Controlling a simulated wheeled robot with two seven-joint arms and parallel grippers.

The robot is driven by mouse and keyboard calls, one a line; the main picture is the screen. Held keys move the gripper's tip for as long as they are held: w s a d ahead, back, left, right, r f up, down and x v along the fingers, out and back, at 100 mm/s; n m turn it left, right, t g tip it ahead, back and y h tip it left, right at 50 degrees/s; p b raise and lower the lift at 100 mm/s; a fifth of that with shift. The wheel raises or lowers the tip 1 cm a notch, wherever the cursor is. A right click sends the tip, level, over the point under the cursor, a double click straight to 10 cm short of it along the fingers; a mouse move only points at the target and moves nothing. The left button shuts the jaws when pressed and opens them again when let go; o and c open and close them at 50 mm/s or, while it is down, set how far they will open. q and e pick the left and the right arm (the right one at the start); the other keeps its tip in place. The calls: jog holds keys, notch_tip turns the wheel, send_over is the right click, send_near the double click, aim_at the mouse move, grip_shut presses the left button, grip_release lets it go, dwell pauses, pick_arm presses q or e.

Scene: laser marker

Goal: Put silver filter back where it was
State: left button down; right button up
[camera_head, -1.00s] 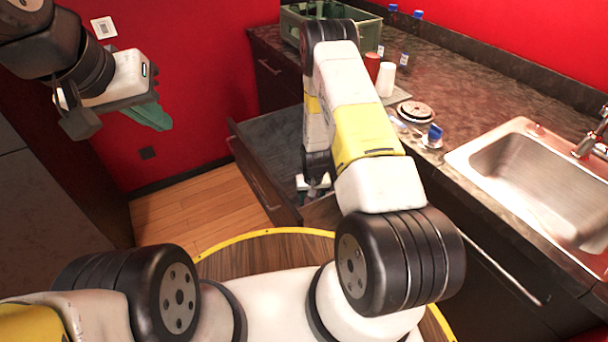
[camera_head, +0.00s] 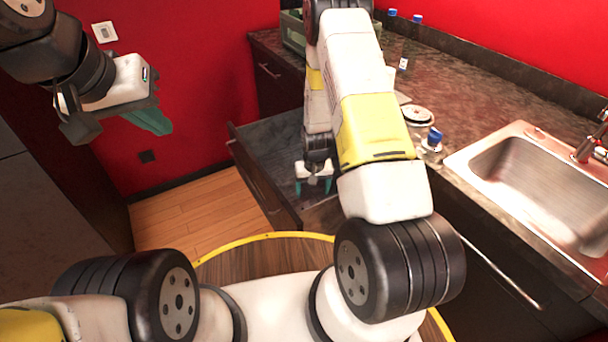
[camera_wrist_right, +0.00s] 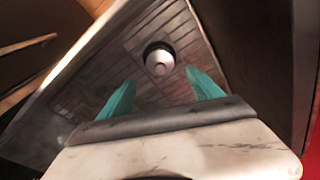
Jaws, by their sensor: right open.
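A round silver piece with a dark rim, seemingly the silver filter (camera_wrist_right: 160,60), sits in the open drawer (camera_wrist_right: 135,50) in the right wrist view. My right gripper (camera_wrist_right: 160,76) is open above the drawer, its teal fingers apart, with the silver piece ahead between the fingertips and nothing held. In the head view, my right gripper (camera_head: 313,186) hangs down inside the drawer, and I cannot make out the silver piece there. My left gripper (camera_head: 150,119) is high at the left, away from the counter. Its teal fingers are seen from the side, so their gap is hidden.
The counter (camera_head: 465,95) runs along the right with a steel sink (camera_head: 525,175). A round disc-like item (camera_head: 417,114) and a clear jar with a blue lid (camera_head: 433,140) stand near its edge. A green crate (camera_head: 291,30) at the back is mostly hidden by my right arm.

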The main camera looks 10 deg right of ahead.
jog(key=s+a+r+t+y, duration=0.1)
jog(key=s+r, duration=0.1)
jog(key=r, duration=1.3)
jog(key=s+a+r+t, duration=0.1)
jog(key=s+r, duration=0.1)
jog(key=r, duration=1.3)
jog(key=s+r+n+t+y, duration=0.1)
jog(key=s+r+t, duration=0.1)
jog(key=s+r, duration=1.4)
jog(key=s, duration=0.3)
jog(key=shift+t, duration=0.4)
jog(key=shift+a, duration=0.1)
